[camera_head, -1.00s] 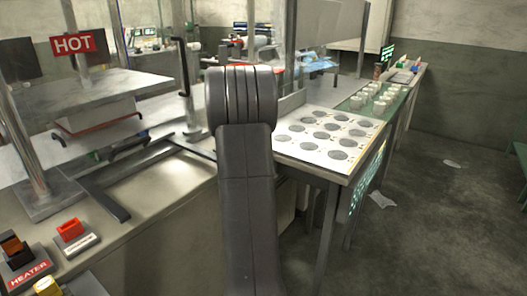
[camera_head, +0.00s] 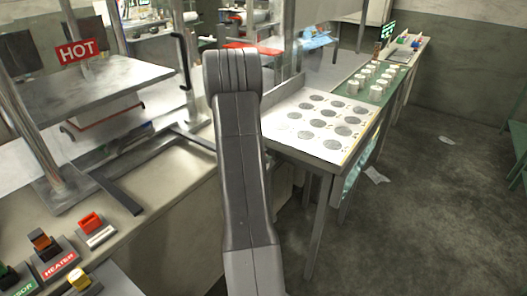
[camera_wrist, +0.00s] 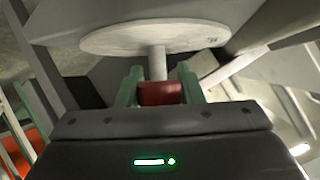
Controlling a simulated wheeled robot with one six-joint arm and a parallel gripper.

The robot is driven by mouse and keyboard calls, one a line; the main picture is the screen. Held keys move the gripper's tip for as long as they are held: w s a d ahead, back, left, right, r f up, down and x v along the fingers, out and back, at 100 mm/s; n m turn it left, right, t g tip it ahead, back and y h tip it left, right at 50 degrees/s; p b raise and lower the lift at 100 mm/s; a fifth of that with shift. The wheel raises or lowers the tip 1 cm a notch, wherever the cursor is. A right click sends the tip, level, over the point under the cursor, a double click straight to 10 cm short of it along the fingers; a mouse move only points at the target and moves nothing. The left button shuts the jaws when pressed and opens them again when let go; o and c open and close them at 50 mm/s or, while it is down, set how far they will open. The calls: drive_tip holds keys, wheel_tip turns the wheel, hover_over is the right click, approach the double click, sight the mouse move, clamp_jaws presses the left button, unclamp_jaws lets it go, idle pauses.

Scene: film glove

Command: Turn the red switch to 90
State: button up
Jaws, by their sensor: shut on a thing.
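In the wrist view, my gripper (camera_wrist: 160,80) has its two green fingers on either side of a small red block, the red switch (camera_wrist: 160,93), and is shut on it. A short grey stem runs from the red block to a pale round disc (camera_wrist: 155,37). Any angle marks are not readable there. In the head view my arm fills the middle and my gripper and the held red piece are hidden. A separate red rocker switch (camera_head: 91,222) stands on the bench at the lower left.
An orange and black HEATER switch (camera_head: 43,242) and a yellow-topped switch (camera_head: 79,279) are beside the rocker. A press with a HOT sign (camera_head: 77,51) stands at left. A white table with grey discs (camera_head: 291,124) is right of my arm. Floor (camera_head: 430,210) at right is largely clear.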

idle(0.3)
drive_tip(key=o, duration=1)
drive_tip(key=shift+c, duration=0.2)
drive_tip(key=v, duration=1.3)
drive_tip(key=shift+s+a+r+p, duration=0.2)
drive_tip(key=shift+s+a+p, duration=0.05)
drive_tip(key=shift+p, duration=0.15)
drive_tip(key=x, duration=1.4)
drive_tip(key=shift+b, duration=0.4)
